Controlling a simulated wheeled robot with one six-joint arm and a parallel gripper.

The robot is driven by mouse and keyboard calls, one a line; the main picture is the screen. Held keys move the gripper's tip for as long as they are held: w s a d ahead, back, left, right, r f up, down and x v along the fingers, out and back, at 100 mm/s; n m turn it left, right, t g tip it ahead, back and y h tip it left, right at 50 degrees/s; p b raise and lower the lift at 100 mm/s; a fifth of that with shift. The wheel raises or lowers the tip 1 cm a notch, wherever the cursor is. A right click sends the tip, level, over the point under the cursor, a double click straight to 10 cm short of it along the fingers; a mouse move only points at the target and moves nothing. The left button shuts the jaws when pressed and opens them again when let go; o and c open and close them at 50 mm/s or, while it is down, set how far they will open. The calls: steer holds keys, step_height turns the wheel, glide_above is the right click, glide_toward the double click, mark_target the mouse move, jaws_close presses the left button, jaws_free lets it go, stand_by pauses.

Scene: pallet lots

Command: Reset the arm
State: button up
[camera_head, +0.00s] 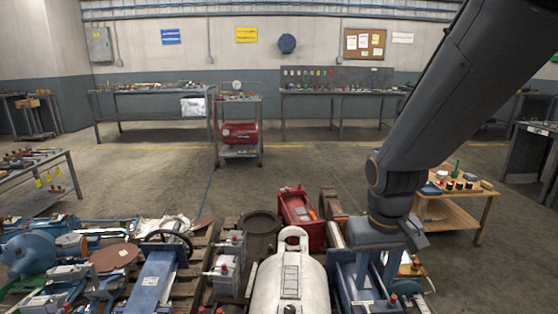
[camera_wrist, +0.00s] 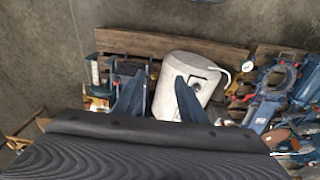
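My arm reaches down from the upper right in the head view, with my gripper (camera_head: 376,284) pointing down over the right part of the pallet load. In the wrist view my gripper (camera_wrist: 159,76) shows two blue-grey fingers spread apart, with nothing held between them. A blue metal part (camera_head: 346,287) lies below and around the fingertips in the head view; I cannot tell whether they touch it. A white tank (camera_head: 285,283) with a handle ring lies just left of my gripper; it also shows in the wrist view (camera_wrist: 176,92), partly behind a finger.
Blue machine parts (camera_head: 155,280) and a red box (camera_head: 300,215) crowd the pallets. A wooden table (camera_head: 453,207) stands at right, close to my arm. A cart with a red tank (camera_head: 240,133) and workbenches (camera_head: 340,93) stand behind. The middle floor is clear.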

steer(key=s+a+r+n+g+y, duration=0.1)
steer(key=s+a+r, duration=0.35)
steer(key=s, duration=0.55)
steer(key=d+r+m+p, duration=0.1)
steer(key=d+r+p, duration=0.3)
steer(key=p, duration=0.8)
steer(key=shift+s+r+p, duration=0.2)
steer(key=shift+r+p, duration=0.1)
steer(key=shift+r, duration=0.45)
